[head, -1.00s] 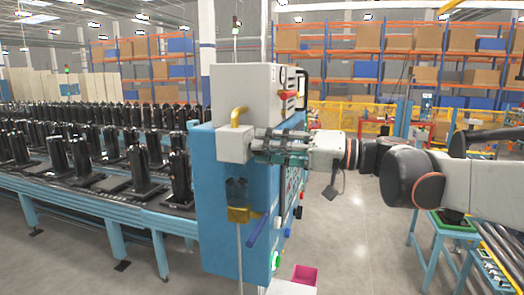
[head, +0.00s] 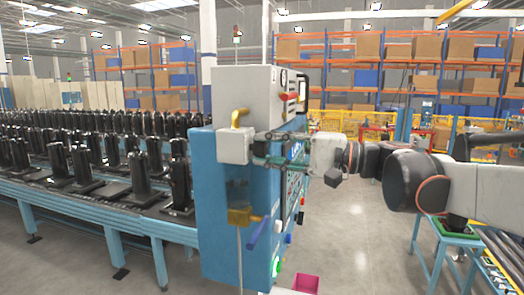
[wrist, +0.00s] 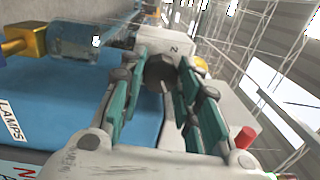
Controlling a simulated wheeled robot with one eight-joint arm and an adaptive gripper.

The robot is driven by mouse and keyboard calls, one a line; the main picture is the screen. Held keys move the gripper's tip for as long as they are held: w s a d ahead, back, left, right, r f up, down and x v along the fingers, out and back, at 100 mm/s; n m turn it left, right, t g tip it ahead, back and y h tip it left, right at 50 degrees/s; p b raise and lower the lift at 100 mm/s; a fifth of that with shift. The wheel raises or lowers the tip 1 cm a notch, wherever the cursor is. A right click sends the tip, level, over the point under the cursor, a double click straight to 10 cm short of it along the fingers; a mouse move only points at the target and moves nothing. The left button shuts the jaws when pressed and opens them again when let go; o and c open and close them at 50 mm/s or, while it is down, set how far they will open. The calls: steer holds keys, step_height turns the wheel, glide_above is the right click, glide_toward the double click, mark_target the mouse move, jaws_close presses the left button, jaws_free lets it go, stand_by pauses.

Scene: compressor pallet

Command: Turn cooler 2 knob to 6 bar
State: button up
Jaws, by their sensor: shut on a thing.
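The cooler 2 regulator is a pale grey block (head: 235,146) on the side of the blue cabinet. In the wrist view the block (wrist: 172,46) bears a "2". Its dark faceted knob (wrist: 160,74) sits between the green finger pads of my gripper (wrist: 162,70), which is shut on it. In the head view my gripper (head: 262,154) reaches in from the right against the block. The fingers hide the knob there. I see no pressure reading that I can make out. A clear bowl (wrist: 82,40) with a brass end is beside the block.
The blue cabinet (head: 217,220) stands close below and behind the fingers. A yellow pipe elbow (head: 239,117) rises above the block, and a blue lever (head: 259,234) sticks out lower down. A pink bin (head: 306,284) is on the floor side. Open floor lies right of the cabinet.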

stand_by(0.3)
steer(key=o, duration=0.8)
